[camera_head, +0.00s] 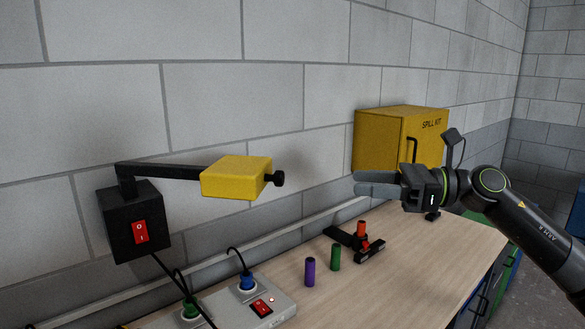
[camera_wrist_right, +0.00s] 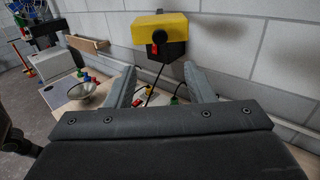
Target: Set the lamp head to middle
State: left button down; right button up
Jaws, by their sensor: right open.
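The yellow lamp head (camera_head: 235,178) is a box on a black arm (camera_head: 165,171) that comes out of a black wall box with a red switch (camera_head: 140,232). A black knob (camera_head: 279,180) sticks out of the head's right end. My right gripper (camera_head: 357,184) is to the right of the knob, apart from it, at about its height, and empty. In the right wrist view, the lamp head (camera_wrist_right: 160,27) is ahead, beyond the open, spread fingers (camera_wrist_right: 160,82). My left gripper is not in view.
The wooden bench (camera_head: 420,250) below holds a purple cylinder (camera_head: 310,272), a green cylinder (camera_head: 335,257), a black-and-red clamp-like tool (camera_head: 358,241) and a power strip (camera_head: 262,302) with plugs. A yellow spill kit box (camera_head: 380,140) stands behind my right gripper. The wall is close behind.

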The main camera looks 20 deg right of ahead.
aim_at(283, 177)
jog(key=p+x, duration=0.6)
jog(key=x, duration=0.5)
jog(key=shift+w+a+r+p, duration=0.15)
jog(key=shift+a+r+p, duration=0.05)
jog(key=shift+a+p, duration=0.15)
jog(key=shift+p+x, duration=0.35)
jog(key=shift+x, duration=0.6)
jog(key=shift+f, duration=0.15)
grip_shut()
